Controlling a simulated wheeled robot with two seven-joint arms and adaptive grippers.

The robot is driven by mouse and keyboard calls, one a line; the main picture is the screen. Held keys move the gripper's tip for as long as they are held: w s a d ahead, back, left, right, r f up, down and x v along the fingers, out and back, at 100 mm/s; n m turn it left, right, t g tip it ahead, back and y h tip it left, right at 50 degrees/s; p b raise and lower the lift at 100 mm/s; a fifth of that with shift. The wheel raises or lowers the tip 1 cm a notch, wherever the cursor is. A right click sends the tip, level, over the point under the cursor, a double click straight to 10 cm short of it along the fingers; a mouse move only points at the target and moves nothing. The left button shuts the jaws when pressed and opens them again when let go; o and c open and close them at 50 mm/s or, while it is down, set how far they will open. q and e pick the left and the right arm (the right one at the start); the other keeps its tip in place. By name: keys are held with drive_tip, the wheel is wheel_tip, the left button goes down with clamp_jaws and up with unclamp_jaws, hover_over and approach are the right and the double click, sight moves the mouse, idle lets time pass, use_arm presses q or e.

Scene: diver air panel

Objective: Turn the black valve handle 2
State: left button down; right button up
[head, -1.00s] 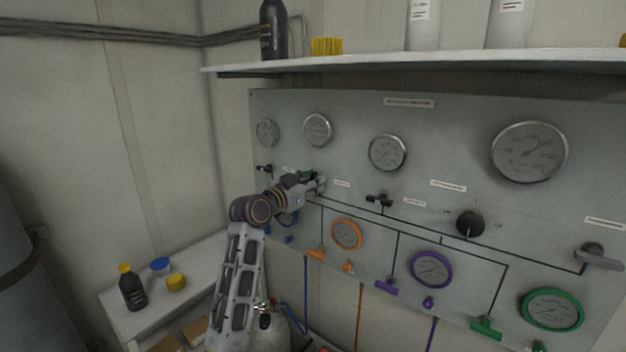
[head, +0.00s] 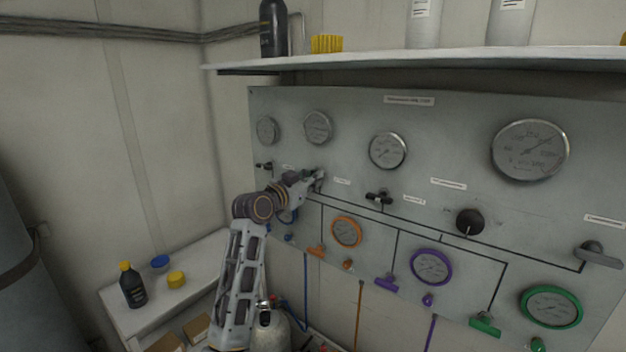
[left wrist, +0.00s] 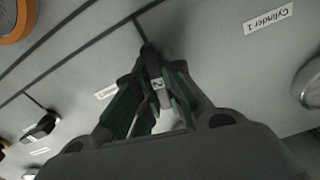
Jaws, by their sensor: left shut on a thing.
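The black valve handle 2 (left wrist: 158,86), with a "2" label on it, shows in the left wrist view between the green-padded fingers of my left gripper (left wrist: 153,95). The fingers are shut on it. In the head view my left gripper (head: 314,180) is at the panel, left of the middle black valve handle (head: 379,197), and it hides handle 2. Another black valve handle (head: 264,166) sits farther left on the panel. My right gripper is in neither view.
The grey panel (head: 450,120) carries several gauges, a black knob (head: 470,222), a grey lever (head: 598,256) and coloured handles below. A shelf (head: 430,62) juts out above. A side bench (head: 130,312) with a black bottle (head: 132,286) stands at lower left.

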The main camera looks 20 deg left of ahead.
use_arm(q)
drive_tip(key=shift+m+b, duration=0.5)
drive_tip(key=shift+m, duration=0.3)
drive_tip(key=shift+f+m+b, duration=0.1)
drive_tip(key=shift+m+b, duration=0.25)
drive_tip(key=shift+m, duration=0.55)
drive_tip(key=shift+d+m, duration=0.1)
drive_tip(key=shift+m, duration=0.9)
drive_tip(key=shift+s+m, duration=0.1)
drive_tip(key=shift+m, duration=0.7)
drive_tip(key=shift+d+m+p, duration=0.1)
drive_tip(key=shift+m+p, duration=0.4)
drive_tip(key=shift+m, duration=1.2)
drive_tip(key=m+p, duration=0.2)
drive_tip(key=m, duration=0.1)
drive_tip(key=shift+f, duration=0.1)
drive_tip(key=shift+f+m+p, duration=0.2)
drive_tip(key=shift+m+p, duration=0.6)
drive_tip(key=shift+m, duration=0.5)
drive_tip(key=shift+d, duration=0.1)
